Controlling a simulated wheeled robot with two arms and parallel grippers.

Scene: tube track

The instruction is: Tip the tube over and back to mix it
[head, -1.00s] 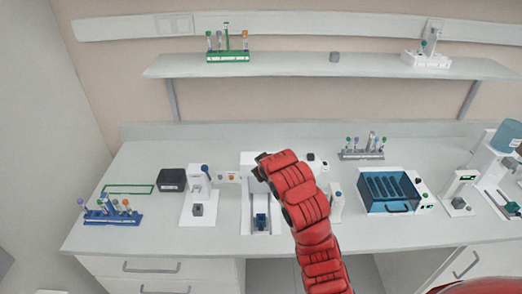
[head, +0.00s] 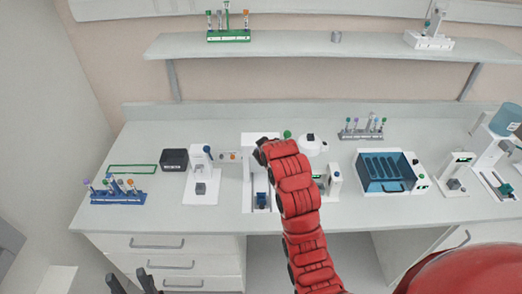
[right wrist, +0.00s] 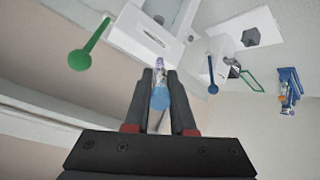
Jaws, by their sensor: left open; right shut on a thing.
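My right gripper (right wrist: 159,76) is shut on a tube (right wrist: 159,63) in the right wrist view. The tube shows a purple and clear end beyond the fingertips and a round blue part between the fingers. Its tilt is hard to judge. In the head view my red right arm rises over the middle of the bench and hides the tube and most of that gripper. My left gripper (head: 132,283) is open and empty at the bottom left of the head view, in front of the drawers.
A blue tube rack (head: 118,197) and a black box (head: 174,160) stand at the left. A white device (head: 201,185) stands beside the arm. A blue-lidded tray machine (head: 385,172) and a grey rack (head: 362,134) are at the right. A shelf (head: 290,47) runs above.

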